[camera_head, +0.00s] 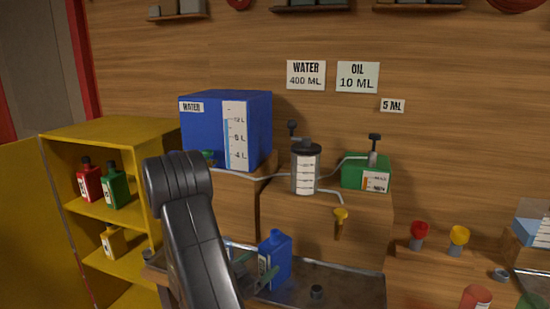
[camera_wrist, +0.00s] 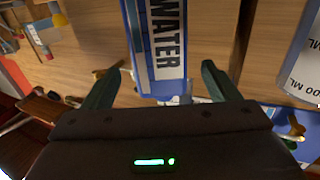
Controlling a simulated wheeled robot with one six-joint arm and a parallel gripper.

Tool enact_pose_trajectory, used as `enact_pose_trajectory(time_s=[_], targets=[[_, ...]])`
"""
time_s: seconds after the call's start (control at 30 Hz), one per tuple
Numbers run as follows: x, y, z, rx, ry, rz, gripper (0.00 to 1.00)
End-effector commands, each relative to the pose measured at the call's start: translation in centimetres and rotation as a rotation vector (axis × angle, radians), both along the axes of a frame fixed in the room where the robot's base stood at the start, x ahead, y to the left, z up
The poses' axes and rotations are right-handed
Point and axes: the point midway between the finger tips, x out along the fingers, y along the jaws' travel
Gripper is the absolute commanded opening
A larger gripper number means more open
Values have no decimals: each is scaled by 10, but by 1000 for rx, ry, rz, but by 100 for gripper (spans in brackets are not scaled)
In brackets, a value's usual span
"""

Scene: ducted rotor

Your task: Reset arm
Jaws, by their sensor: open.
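My gripper (camera_wrist: 161,70) is open, with its two dark green fingers spread apart in the wrist view. A blue bottle labelled WATER (camera_wrist: 160,35) lies in line with the gap, with space between it and each finger. I cannot tell how deep it is between them. In the head view my gripper (camera_head: 254,272) is low, beside the blue bottle (camera_head: 277,252), which stands upright on a dark metal tray (camera_head: 350,287). My dark arm reaches down in front and hides part of the tray and the gripper.
A yellow shelf (camera_head: 110,135) with red, green and yellow bottles stands at left. Behind the tray are a blue water tank (camera_head: 210,130), a clear measuring cylinder (camera_head: 305,170) and a green oil container (camera_head: 355,172). Red and yellow funnels (camera_head: 458,236) sit at right.

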Motion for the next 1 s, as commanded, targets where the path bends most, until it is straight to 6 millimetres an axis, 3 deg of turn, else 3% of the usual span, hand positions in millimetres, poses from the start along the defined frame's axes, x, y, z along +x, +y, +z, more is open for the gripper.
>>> enact_pose_trajectory(time_s=[0.2, 0.43, 1.0], targets=[[32, -28, 2, -1, -1, -4, 82], [55, -48, 1, 0, 0, -2, 82], [56, -48, 4, 0, 0, 0, 82]])
